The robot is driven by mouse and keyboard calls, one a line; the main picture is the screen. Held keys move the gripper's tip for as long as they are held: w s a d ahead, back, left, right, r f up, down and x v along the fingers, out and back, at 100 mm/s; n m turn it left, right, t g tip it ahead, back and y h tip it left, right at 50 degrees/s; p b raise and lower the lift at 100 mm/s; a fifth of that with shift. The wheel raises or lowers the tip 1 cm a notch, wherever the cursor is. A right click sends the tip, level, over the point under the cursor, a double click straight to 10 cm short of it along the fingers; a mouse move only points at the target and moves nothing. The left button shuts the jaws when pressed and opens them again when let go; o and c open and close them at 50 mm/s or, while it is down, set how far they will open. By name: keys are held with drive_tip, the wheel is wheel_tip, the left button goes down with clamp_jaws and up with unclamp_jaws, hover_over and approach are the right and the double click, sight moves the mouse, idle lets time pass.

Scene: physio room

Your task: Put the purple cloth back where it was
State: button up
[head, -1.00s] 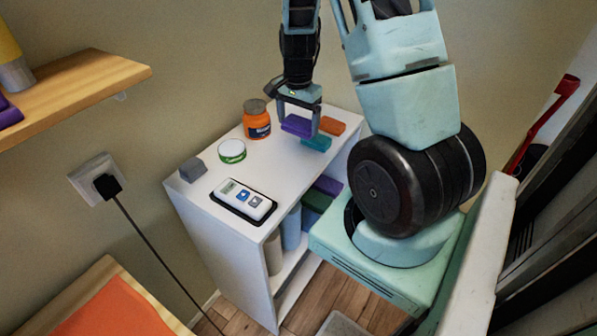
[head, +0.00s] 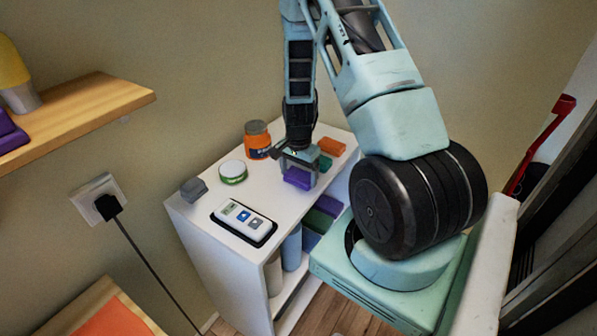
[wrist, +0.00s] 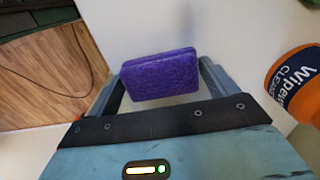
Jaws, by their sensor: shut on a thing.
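The purple cloth (head: 298,178) is a small folded block. My gripper (head: 300,172) is shut on it, low over the white cabinet top, near its front right part. In the wrist view the purple cloth (wrist: 160,75) sits between the two fingers of my gripper (wrist: 160,80). I cannot tell whether the cloth touches the surface. A teal cloth (head: 325,162) and an orange cloth (head: 332,146) lie behind it on the white cabinet (head: 205,207), the teal one partly hidden by my gripper.
An orange wipes jar (head: 257,141), a green-banded round tin (head: 232,172), a grey block (head: 193,190) and a white handheld device (head: 244,221) on a dark base stand left of my gripper. Rolled and folded items fill the shelf below. A wooden wall shelf (head: 90,108) is at left.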

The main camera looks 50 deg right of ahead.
sight(299, 175)
drive_tip(key=shift+f, duration=0.1)
drive_tip(key=o, duration=0.9)
drive_tip(key=shift+c, duration=0.2)
wheel_tip(299, 175, up, 12)
drive_tip(key=b, duration=0.2)
drive_tip(key=w+a+r+n+y, duration=0.1)
drive_tip(key=a+r+n, duration=0.3)
drive_tip(key=a, duration=0.7)
drive_tip(key=a+r+n, duration=0.1)
drive_tip(key=a+n, duration=0.4)
drive_tip(key=a, duration=0.5)
drive_tip(key=s+a+r+n, duration=0.2)
drive_tip(key=s+a+n, duration=0.6)
drive_tip(key=s+a, duration=0.1)
drive_tip(key=s+a+r+n, duration=0.3)
drive_tip(key=s+a+n, duration=0.5)
drive_tip(key=s+a, duration=0.1)
drive_tip(key=shift+a, duration=0.65)
drive_tip(key=shift+r, duration=0.1)
